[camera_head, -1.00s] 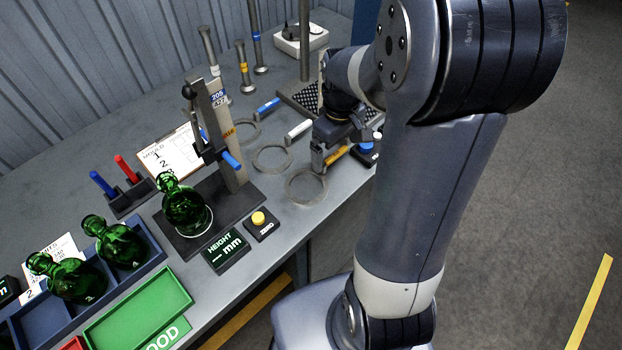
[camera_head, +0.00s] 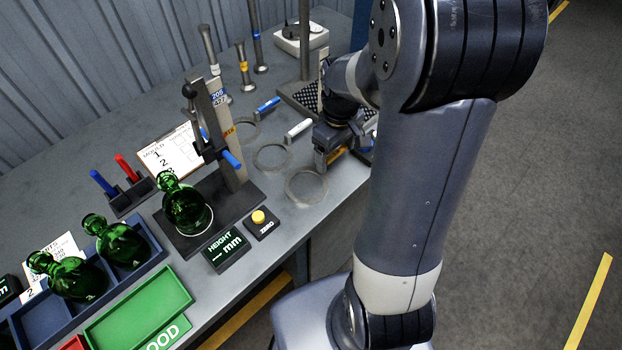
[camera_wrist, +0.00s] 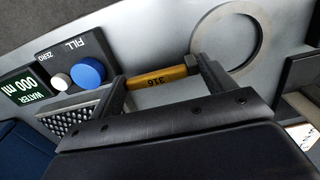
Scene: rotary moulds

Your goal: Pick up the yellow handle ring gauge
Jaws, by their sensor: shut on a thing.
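The yellow handle ring gauge lies on the grey bench, its ring (camera_head: 307,203) flat near the front edge and its yellow handle (camera_head: 336,156) partly hidden by my gripper. In the wrist view, the yellow handle (camera_wrist: 160,78), marked 316, spans between my two fingers, and the grey ring (camera_wrist: 265,40) extends beyond the right finger. My gripper (camera_wrist: 157,75) is shut on the handle, one finger at each end of it. In the head view, my gripper (camera_head: 328,155) is low at the bench. I see no clear gap under the ring.
Ring gauges with white (camera_head: 299,129) and blue (camera_head: 268,106) handles lie behind. A FILL box with a blue knob (camera_wrist: 87,71), a water display (camera_wrist: 22,90) and a perforated tray (camera_wrist: 72,121) are close by. A height gauge (camera_head: 222,125) with a green bottle (camera_head: 183,205) stands left.

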